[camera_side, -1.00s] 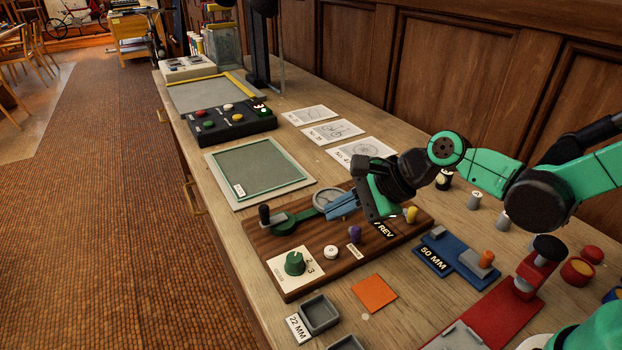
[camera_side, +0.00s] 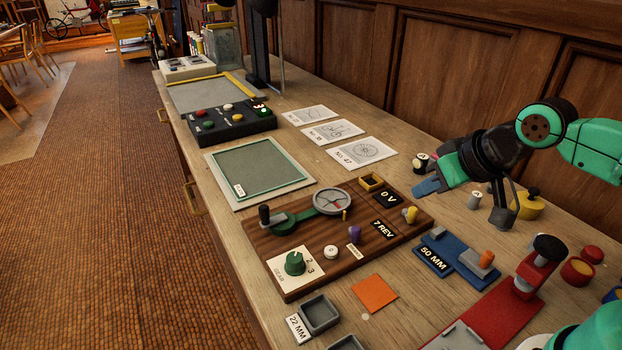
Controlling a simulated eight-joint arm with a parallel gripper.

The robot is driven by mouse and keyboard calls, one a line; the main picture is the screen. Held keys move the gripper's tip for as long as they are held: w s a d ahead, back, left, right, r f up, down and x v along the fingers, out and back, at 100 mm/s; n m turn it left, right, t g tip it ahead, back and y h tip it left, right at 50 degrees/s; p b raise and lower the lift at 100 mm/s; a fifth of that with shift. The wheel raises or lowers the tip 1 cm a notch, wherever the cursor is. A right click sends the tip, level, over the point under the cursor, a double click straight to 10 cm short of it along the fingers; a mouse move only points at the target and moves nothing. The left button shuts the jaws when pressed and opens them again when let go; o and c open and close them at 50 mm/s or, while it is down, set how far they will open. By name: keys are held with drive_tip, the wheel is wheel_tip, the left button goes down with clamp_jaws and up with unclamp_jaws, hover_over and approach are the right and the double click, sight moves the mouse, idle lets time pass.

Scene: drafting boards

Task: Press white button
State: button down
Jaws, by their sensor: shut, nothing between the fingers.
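A white button (camera_side: 228,106) sits on the black panel (camera_side: 234,134) at the left back, among red, green and yellow buttons. A second small white round button or knob (camera_side: 331,251) sits on the dark wooden board (camera_side: 290,284) in the middle of the bench. My gripper (camera_side: 427,187), with blue fingers, is shut and empty. In the picture it shows right of the wooden board's back corner, apart from both white pieces. Neither white piece is covered.
The wooden board carries a crank (camera_side: 265,215), a dial (camera_side: 333,202), a green knob (camera_side: 295,263) and a purple peg (camera_side: 354,234). A red press (camera_side: 535,270) stands at right.

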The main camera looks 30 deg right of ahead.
drive_tip(key=shift+s+d+n, duration=0.15)
drive_tip(key=shift+d+n, duration=0.1)
drive_tip(key=shift+n, duration=0.15)
drive_tip(key=shift+a+r, duration=0.1)
wheel_tip(320, 180, up, 3)
drive_tip(key=n+g, duration=0.7)
drive_tip(key=n, duration=1.1)
hover_over(331, 250)
drive_tip(key=shift+r, duration=0.2)
drive_tip(key=shift+f, duration=0.15)
wheel_tip(331, 250, down, 14)
drive_tip(key=shift+r, duration=0.15)
